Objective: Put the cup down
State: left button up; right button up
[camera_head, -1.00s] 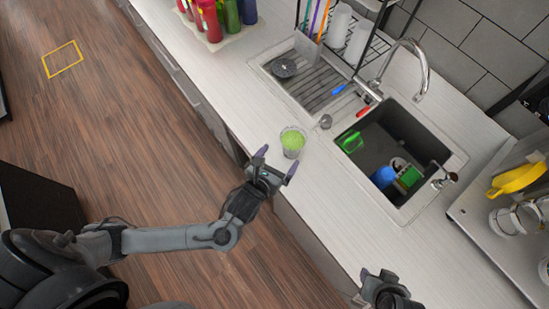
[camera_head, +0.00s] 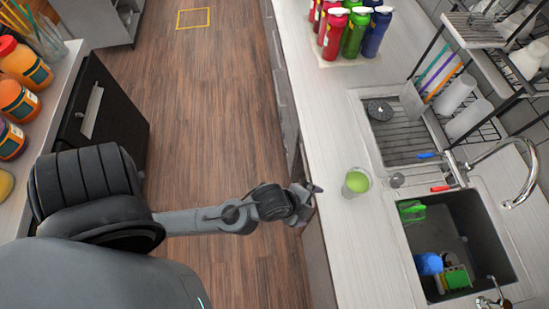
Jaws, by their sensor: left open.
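A clear cup with green contents (camera_head: 356,183) stands upright on the pale counter (camera_head: 340,125), left of the sink. My left gripper (camera_head: 312,190) is at the counter's front edge, to the left of the cup and apart from it. Its jaws are open and empty, seen partly edge-on. My right gripper is outside the view.
The sink (camera_head: 478,225) holds a green item, a blue item and a sponge-like block. Several coloured bottles (camera_head: 350,30) stand at the back. Bare counter lies in front of the sink.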

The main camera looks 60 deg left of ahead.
pick_arm(q)
jog(key=s+a+n+g+y, duration=0.1)
jog(key=s+a+n+g, duration=0.2)
jog(key=n, duration=0.8)
jog(key=s+a, duration=0.2)
jog(key=s, duration=0.2)
jog(key=shift+s+a, duration=0.3)
jog(key=shift+w+r, duration=0.1)
